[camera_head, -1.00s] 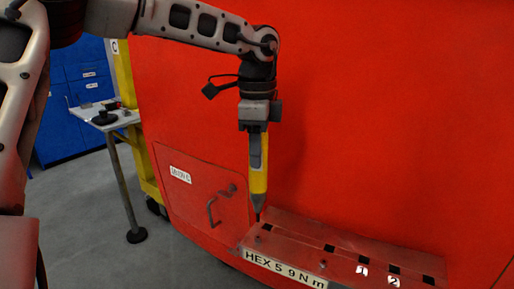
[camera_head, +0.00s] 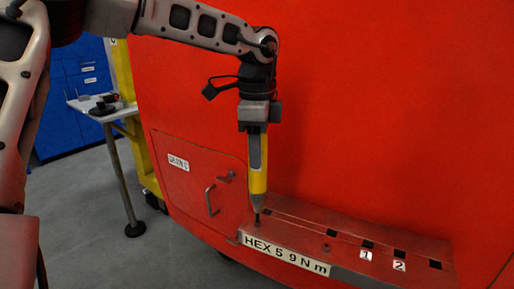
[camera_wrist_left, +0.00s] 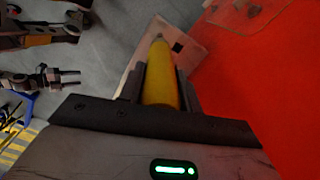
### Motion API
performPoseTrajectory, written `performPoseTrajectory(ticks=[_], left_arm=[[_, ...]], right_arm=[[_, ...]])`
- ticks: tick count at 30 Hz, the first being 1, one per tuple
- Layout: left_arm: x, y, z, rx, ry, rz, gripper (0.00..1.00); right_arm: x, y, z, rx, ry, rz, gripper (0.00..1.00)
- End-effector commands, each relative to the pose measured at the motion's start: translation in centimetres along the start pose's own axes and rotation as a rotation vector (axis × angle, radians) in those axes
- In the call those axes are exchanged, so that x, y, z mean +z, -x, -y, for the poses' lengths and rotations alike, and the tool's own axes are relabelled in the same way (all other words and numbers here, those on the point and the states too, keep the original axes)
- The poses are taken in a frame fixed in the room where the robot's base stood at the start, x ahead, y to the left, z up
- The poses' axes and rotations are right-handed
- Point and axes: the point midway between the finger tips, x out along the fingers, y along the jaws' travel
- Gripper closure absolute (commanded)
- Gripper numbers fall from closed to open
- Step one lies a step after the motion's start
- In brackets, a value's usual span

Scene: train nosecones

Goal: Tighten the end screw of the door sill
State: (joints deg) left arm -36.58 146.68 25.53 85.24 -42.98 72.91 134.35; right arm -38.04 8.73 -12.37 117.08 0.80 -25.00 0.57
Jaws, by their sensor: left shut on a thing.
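The door sill (camera_head: 300,228) is a red ledge low on the red train front, with a white "HEX 5 9 N m" label on its front edge. My left gripper (camera_head: 257,127) is above its left end, shut on an upright yellow and grey screwdriver-like tool (camera_head: 258,178). The tool's dark tip points down at the end screw spot and seems to meet it; the screw is hidden or too small to tell. The left wrist view also shows the yellow tool (camera_wrist_left: 161,75) between the fingers. My right gripper (camera_wrist_left: 68,77) hangs at left there, empty, its fingers apart.
A red hatch (camera_head: 200,180) with a handle is left of the sill. A small table (camera_head: 100,108) with dark items stands at the left, before blue cabinets (camera_head: 85,75) and a yellow post. Another screw and numbers 1 and 2 are along the sill. Grey floor is clear.

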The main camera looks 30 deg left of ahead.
Motion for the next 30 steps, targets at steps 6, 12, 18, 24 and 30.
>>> performPoseTrajectory(ticks=[6,12,18,24,30], left_arm=[[-0.04,0.14,0.03,-0.002,0.000,-0.002,0.92],[-0.04,0.12,0.04,-0.002,0.000,-0.002,0.92],[-0.04,-0.07,0.04,-0.002,0.000,-0.002,0.92],[-0.03,-0.33,0.04,-0.002,0.000,-0.002,0.92],[-0.03,-0.50,0.02,-0.001,0.000,-0.002,0.92]], right_arm=[[0.02,0.04,0.04,-0.001,0.000,0.001,0.47],[0.01,0.02,0.04,0.000,0.000,0.000,0.47],[0.12,-0.10,0.04,0.000,-0.001,-0.002,0.47],[0.23,-0.27,0.12,0.000,-0.006,-0.004,0.47],[0.21,-0.42,0.15,0.001,-0.010,-0.006,0.47]])
